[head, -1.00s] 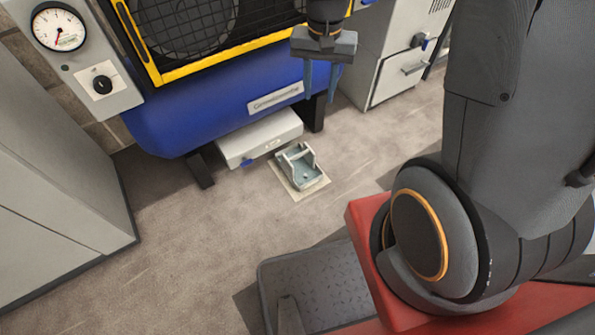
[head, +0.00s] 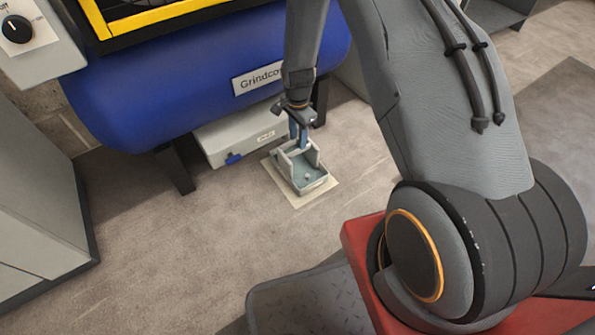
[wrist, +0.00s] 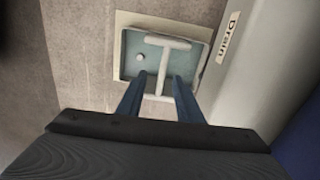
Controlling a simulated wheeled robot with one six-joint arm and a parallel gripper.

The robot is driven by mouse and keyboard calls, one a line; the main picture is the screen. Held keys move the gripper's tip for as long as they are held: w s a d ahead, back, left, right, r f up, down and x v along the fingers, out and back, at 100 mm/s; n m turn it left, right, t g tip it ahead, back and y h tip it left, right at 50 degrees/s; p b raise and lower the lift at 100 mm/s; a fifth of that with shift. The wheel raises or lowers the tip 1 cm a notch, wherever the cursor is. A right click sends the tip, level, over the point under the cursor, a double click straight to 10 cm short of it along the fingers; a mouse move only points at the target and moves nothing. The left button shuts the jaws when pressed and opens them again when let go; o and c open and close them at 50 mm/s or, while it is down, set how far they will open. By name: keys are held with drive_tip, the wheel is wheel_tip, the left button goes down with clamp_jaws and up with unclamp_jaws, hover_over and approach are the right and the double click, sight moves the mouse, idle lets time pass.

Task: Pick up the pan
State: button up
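The pan (head: 313,188) is a small pale grey-green tray with raised sides, sitting on a beige mat (head: 330,192) on the floor. In the wrist view the pan (wrist: 133,68) shows a pale T-shaped handle (wrist: 167,41) across it and a small round light knob or bolt inside. My gripper (head: 298,143) points down at the pan's far end. In the wrist view my gripper (wrist: 160,80) has its two blue fingers apart, one on each side of the handle's stem. Neither finger clearly touches it. The fingertips' exact height is hard to tell.
A white box (head: 218,148), labelled "Drain" in the wrist view (wrist: 228,38), stands close beside the pan. A blue tank (head: 170,90) on dark legs (head: 176,168) hangs over it. A grey cabinet (head: 40,190) stands at left. Open floor (head: 180,240) lies in front.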

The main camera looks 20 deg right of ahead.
sight(299, 153)
drive_tip(key=f, duration=0.2)
drive_tip(key=shift+w+f+b, duration=0.25)
drive_tip(key=shift+f+b, duration=0.05)
drive_tip(key=shift+b, duration=0.05)
drive_tip(key=shift+w+d+f+b, duration=0.15)
drive_tip(key=shift+f+b, duration=0.9)
drive_tip(key=shift+f, duration=0.75)
drive_tip(key=shift+d+f+b, duration=0.1)
drive_tip(key=shift+f+b, duration=0.9)
drive_tip(key=shift+f, duration=0.8)
drive_tip(key=shift+c, duration=0.5)
clamp_jaws()
